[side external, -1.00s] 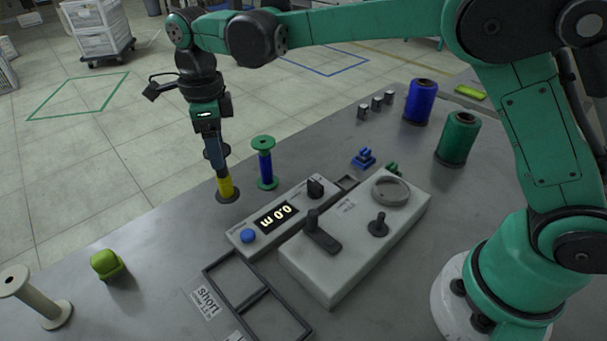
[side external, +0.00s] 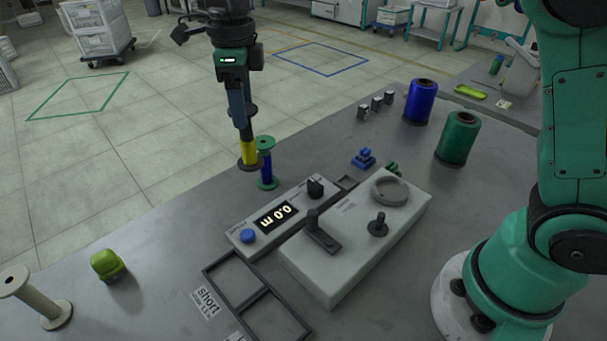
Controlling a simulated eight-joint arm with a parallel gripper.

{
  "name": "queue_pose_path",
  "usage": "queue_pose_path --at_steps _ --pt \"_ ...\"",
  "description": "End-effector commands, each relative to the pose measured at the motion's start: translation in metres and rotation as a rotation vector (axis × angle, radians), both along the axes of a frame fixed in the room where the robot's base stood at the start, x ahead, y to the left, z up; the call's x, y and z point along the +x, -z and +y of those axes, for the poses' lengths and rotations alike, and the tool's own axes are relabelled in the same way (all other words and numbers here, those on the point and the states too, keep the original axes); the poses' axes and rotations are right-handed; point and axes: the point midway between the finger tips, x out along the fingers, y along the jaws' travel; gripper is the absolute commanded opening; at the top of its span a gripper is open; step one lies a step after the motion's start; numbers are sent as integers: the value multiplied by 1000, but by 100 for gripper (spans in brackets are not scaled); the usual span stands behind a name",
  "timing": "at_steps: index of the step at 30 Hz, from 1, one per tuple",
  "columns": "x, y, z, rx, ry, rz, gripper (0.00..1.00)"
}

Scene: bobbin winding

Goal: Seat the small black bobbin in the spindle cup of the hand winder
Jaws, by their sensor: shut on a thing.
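My gripper (side external: 246,128) is shut on the bobbin (side external: 249,152), which has black flanges and a yellow winding. It hangs upright at the far edge of the table, apparently raised; part of it is hidden by the fingers. The hand winder (side external: 345,255) is a grey box at the middle of the table, right of and nearer than my gripper. On its top are a round grey ring-shaped cup (side external: 404,191), a black crank (side external: 322,238) and a short black post (side external: 378,227). The cup looks empty.
A green-flanged bobbin with blue winding (side external: 266,167) stands close to the right of the held bobbin. A counter box (side external: 284,210) reading 0.0 m lies between gripper and winder. Blue (side external: 420,102) and green (side external: 458,138) thread cones stand at the back right.

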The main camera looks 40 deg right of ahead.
Motion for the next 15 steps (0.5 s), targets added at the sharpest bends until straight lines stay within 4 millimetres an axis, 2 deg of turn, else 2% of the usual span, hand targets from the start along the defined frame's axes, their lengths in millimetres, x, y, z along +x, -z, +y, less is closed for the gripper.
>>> queue_pose_path --at_steps 1,7,12,15 --pt "-8 -10 -11 0 51 0 27" --pt "-48 -30 -71 0 134 0 27" --pt "-97 -37 -115 0 211 0 27" --pt "-124 -36 -133 0 250 0 27"
